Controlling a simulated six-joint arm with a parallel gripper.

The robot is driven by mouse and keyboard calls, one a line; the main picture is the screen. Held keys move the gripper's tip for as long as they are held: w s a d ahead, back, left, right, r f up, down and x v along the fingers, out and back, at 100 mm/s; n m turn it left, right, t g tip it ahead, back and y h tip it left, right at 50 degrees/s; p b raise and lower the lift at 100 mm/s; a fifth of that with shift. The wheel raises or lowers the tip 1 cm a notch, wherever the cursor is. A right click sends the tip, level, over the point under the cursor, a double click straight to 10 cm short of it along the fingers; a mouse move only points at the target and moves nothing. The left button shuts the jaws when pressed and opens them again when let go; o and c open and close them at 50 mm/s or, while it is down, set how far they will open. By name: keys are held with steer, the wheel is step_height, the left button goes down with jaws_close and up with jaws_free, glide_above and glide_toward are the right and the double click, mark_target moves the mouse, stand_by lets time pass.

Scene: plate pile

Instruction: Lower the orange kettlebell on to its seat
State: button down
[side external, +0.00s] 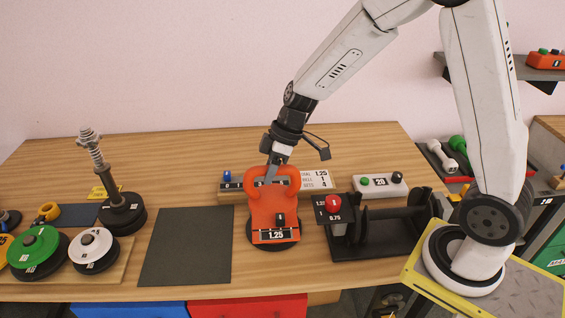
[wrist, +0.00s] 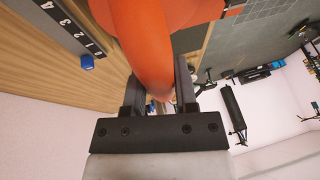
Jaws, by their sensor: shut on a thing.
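The orange kettlebell (side external: 271,210) stands upright in the side external view, with a 1.25 label on its front. A round black base (side external: 272,246) shows just under it; I cannot tell whether the kettlebell touches it or hangs slightly above. My gripper (side external: 275,170) is at the top of the kettlebell, shut on its handle. In the wrist view the orange handle (wrist: 143,50) passes between the two dark fingers of my gripper (wrist: 160,90). The fingertips are partly hidden by the handle.
A dark mat (side external: 187,245) lies left of the kettlebell. A black rack (side external: 385,235) with a red-knobbed 0.75 block (side external: 333,207) stands close on the right. A scale strip with a blue slider (side external: 227,176) lies behind. Weight plates (side external: 35,246) and a post (side external: 100,170) stand far left.

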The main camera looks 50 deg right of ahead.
mark_target(266, 197)
steer(key=shift+f, duration=2)
stand_by(1.1)
steer(key=shift+c, duration=1.6)
jaws_free()
steer(key=shift+s+f, duration=0.1)
steer(key=shift+f, duration=0.05)
steer(key=w+v, duration=0.1)
steer(key=v, duration=0.7)
steer(key=shift+s, duration=0.4)
